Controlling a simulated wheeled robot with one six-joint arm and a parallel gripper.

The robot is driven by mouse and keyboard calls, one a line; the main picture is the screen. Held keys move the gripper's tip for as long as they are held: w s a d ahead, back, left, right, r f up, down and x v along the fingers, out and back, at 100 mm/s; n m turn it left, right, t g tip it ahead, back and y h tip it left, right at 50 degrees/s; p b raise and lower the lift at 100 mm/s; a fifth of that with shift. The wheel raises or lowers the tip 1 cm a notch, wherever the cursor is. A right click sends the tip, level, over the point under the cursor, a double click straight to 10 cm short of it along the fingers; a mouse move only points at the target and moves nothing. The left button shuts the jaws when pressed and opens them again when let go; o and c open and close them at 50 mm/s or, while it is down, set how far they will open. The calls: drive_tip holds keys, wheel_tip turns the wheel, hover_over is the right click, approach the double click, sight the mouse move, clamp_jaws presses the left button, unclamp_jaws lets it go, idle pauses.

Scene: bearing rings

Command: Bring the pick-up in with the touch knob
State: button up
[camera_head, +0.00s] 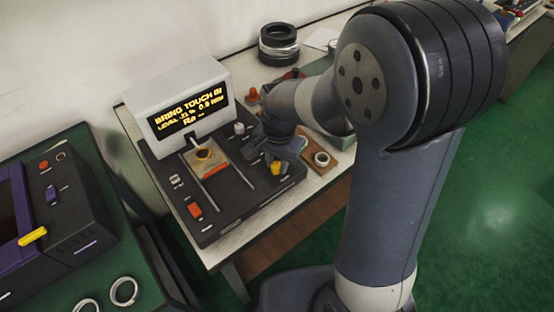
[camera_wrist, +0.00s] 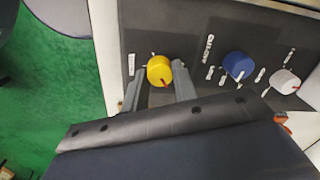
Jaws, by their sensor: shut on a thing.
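The instrument (camera_head: 225,205) is a black panel with a white display housing (camera_head: 165,92). Its screen (camera_head: 188,111) reads "BRING TOUCH IN", with a level line and "Ra --" below. A yellow knob (camera_head: 276,168) with a red pointer mark sits near the panel's right edge, and it also shows in the wrist view (camera_wrist: 160,70). My gripper (camera_wrist: 161,74) is shut on this knob, one finger on each side. A small dark ring (camera_head: 203,154) lies on an orange-brown block below the screen. The pick-up cannot be made out clearly beside it.
The wrist view shows a blue knob (camera_wrist: 238,65) and a white knob (camera_wrist: 285,82) right of the yellow one. A wooden board with a pale ring (camera_head: 321,159) lies to the right. Black rings (camera_head: 279,44) are stacked behind.

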sight(278, 166)
drive_tip(key=shift+m, duration=1.2)
drive_tip(key=o, duration=1)
drive_tip(key=r, duration=1)
drive_tip(key=shift+s+d+r+p, duration=0.15)
drive_tip(key=shift+s+r+p, duration=0.05)
drive_tip(key=shift+r+p, duration=0.2)
drive_tip(key=shift+f, duration=0.1)
wheel_tip(278, 166, down, 11)
drive_tip(key=shift+w+r+b, duration=0.1)
drive_tip(key=shift+w+b, duration=0.05)
drive_tip(key=shift+b, duration=0.2)
drive_tip(key=shift+r, duration=0.1)
